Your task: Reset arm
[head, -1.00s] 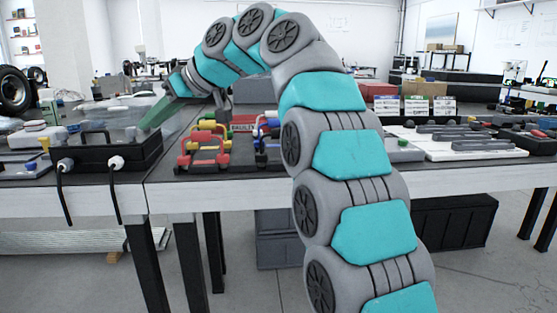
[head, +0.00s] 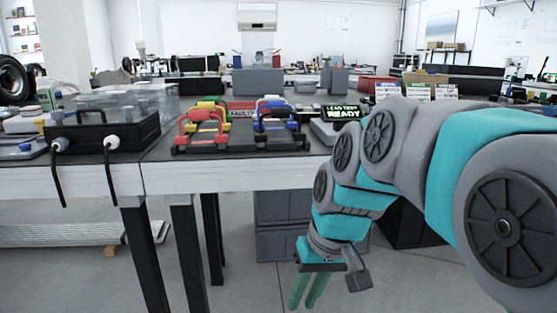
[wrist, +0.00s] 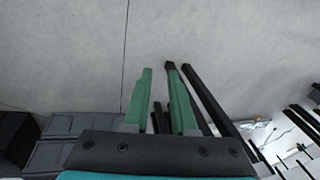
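My arm (head: 385,150) is folded down at the right of the head view, in front of the workbench. My gripper (head: 304,291) hangs below the bench top with its green fingers pointing down to the floor. In the wrist view my gripper (wrist: 158,75) shows two green fingers with a clear gap between them. Nothing is held; only floor and dark bench legs show behind the gap.
Open floor lies in front.

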